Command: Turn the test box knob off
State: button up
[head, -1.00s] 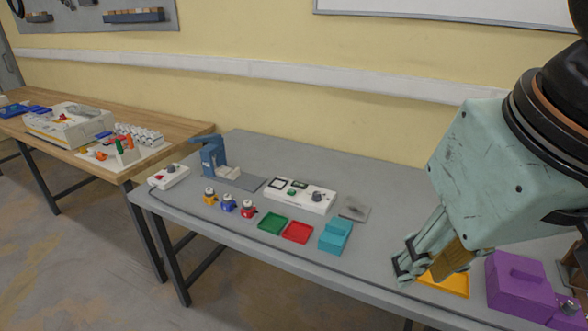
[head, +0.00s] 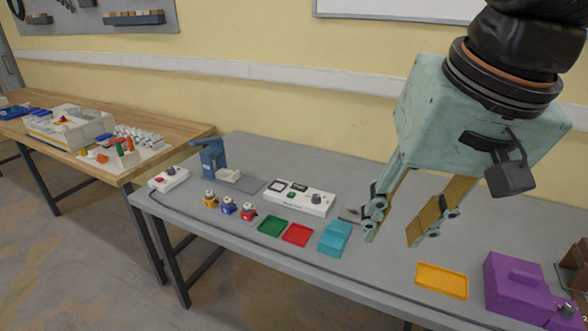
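A white box (head: 286,201) with a small dark display, a green button and a round dark knob (head: 316,197) stands in the middle of the grey table. Its label is too small to read. A smaller white box (head: 163,180) with a dark knob (head: 169,171) and a red part is at the table's left end. I cannot tell for certain which is the test box, or how either knob is set. My gripper (head: 394,238) hangs to the right of the middle box, apart from it, with its fingers spread and nothing between them.
A blue press (head: 212,158) stands behind several small coloured-base parts (head: 228,205). Green (head: 271,226), red (head: 297,234) and yellow (head: 442,281) trays, a teal box (head: 335,238) and a purple box (head: 516,282) line the front. A grey plate (head: 350,214) lies right of the middle box.

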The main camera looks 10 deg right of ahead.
jog(key=w+m+y+p, duration=0.15)
jog(key=w+m, duration=0.35)
jog(key=w, duration=0.8)
jog(key=m+g+y+p, duration=0.15)
jog(key=m+p, duration=0.35)
jog(key=m, duration=1.2)
send_over(316, 196)
jog(key=s+d, duration=0.3)
jog(key=d, duration=0.2)
notch_tip(316, 196, down, 20)
jog(key=shift+f+t, duration=0.15)
jog(key=shift+t, duration=0.1)
jog(key=shift+a, duration=0.1)
jog(key=shift+b+x, duration=1.35)
jog(key=shift+x, duration=5.5)
